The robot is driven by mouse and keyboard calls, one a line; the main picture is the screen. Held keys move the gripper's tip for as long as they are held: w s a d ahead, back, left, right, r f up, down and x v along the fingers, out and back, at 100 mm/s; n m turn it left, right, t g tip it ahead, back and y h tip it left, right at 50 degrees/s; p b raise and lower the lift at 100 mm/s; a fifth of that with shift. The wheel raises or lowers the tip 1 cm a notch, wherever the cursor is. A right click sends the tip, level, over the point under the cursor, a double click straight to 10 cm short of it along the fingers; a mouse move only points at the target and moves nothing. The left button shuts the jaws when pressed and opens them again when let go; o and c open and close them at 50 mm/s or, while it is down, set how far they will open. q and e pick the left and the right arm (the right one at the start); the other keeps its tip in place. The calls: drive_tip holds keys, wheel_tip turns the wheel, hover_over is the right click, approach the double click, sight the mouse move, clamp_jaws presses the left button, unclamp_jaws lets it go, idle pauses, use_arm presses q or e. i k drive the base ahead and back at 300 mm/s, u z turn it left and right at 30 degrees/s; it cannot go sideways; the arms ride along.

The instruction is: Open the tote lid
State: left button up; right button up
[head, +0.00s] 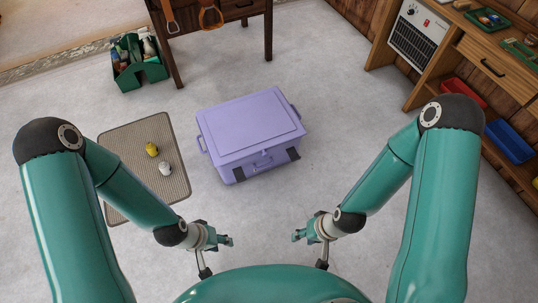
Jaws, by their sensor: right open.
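The tote (257,161) is a lavender box standing on the grey floor ahead of me, in the middle of the head view. Its lid (250,120) lies flat and closed on top. A handle sits on each short side, and a latch or handle (262,161) is on the front face between two dark patches. My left gripper (226,240) is in front of the tote, to its lower left, apart from it; its jaw state is too small to tell. My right gripper (298,235) is open and empty, in front of the tote to its lower right, touching nothing.
A ribbed mat (118,150) left of the tote holds a yellow object (152,149) and a white object (165,168). A green caddy (140,72) with bottles stands behind it, beside a wooden table (238,10). A wooden bench (480,50) lines the right.

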sight(233, 130)
drive_tip(key=i, duration=0.9)
drive_tip(key=u, duration=0.05)
